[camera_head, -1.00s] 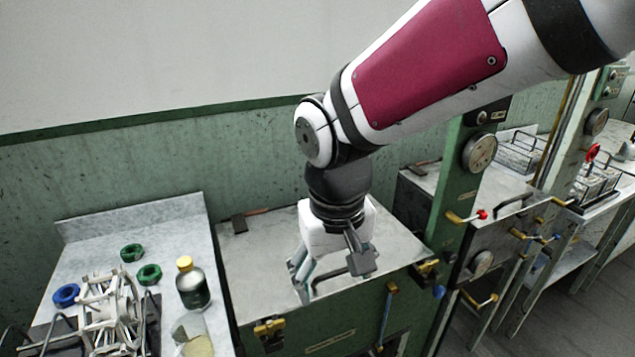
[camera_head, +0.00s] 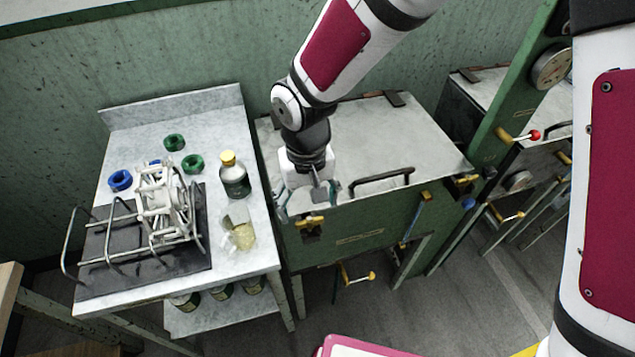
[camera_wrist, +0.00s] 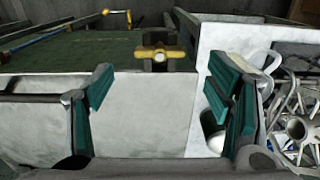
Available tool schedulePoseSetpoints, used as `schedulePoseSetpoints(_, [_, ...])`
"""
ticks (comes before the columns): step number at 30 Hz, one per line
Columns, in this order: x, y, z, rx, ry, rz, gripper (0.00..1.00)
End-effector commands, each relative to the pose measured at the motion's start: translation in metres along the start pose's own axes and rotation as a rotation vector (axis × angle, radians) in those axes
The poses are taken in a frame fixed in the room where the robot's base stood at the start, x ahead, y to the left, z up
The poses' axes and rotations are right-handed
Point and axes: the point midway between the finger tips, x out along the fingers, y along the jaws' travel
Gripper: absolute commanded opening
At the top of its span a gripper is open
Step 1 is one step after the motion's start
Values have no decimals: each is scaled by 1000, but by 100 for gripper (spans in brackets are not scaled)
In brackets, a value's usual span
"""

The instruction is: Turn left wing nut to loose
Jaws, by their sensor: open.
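The left wing nut (camera_head: 309,222) is brass-yellow and sits on a dark clamp at the left front top edge of the green basin cabinet. In the wrist view the wing nut (camera_wrist: 160,53) shows at upper middle, its two wings spread sideways. My gripper (camera_head: 308,203) is just above and behind it, pointing down. In the wrist view my gripper (camera_wrist: 162,88) has its fingers wide apart, with nothing between them but the pale lid behind; the nut lies ahead of the gap. A second wing nut (camera_head: 466,180) is at the right corner.
The metal lid (camera_head: 400,130) has a dark bar handle (camera_head: 382,181). To the left, a bench (camera_head: 120,145) carries a wire reel (camera_head: 165,205), a bottle (camera_head: 234,178), a glass beaker (camera_head: 240,230) and green and blue rings. A green post with a gauge (camera_head: 552,66) stands right.

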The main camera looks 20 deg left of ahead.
Motion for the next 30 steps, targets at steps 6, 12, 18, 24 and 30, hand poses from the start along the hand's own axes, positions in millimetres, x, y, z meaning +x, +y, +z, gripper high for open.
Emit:
schedulePoseSetpoints(6, [36,0,1,0,-3,1,73])
schedulePoseSetpoints(12, [51,0,0,1,0,0,73])
schedulePoseSetpoints(18, [53,0,0,1,1,0,73])
schedulePoseSetpoints(24, [53,0,0,1,1,0,55])
schedulePoseSetpoints(30, [53,0,0,1,0,0,25])
